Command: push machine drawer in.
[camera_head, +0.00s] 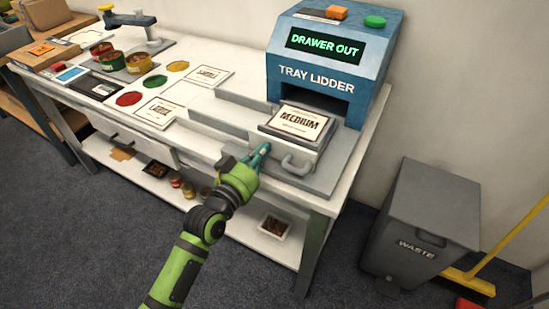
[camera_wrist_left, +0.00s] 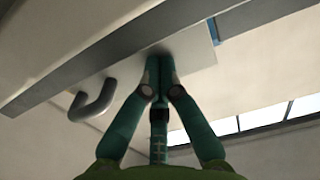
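The blue tray lidder machine (camera_head: 330,62) stands at the back right of the table, and its screen (camera_head: 325,43) reads "DRAWER OUT". Its grey drawer (camera_head: 290,147) is out at the front, with a tray labelled "MEDIUM" (camera_head: 299,121) in it. The drawer handle (camera_head: 298,166) is on the front face and also shows in the left wrist view (camera_wrist_left: 95,102). My left gripper (camera_head: 262,151) is shut and empty, its tips at the drawer front beside the handle. It also shows in the left wrist view (camera_wrist_left: 160,72). I cannot tell whether the tips touch. My right gripper is out of view.
A grey waste bin (camera_head: 420,220) stands right of the table, with a yellow-handled broom (camera_head: 510,235) beside it. Label cards, coloured discs and several tins (camera_head: 138,63) occupy the table's left. A low shelf (camera_head: 150,178) below holds jars and trays.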

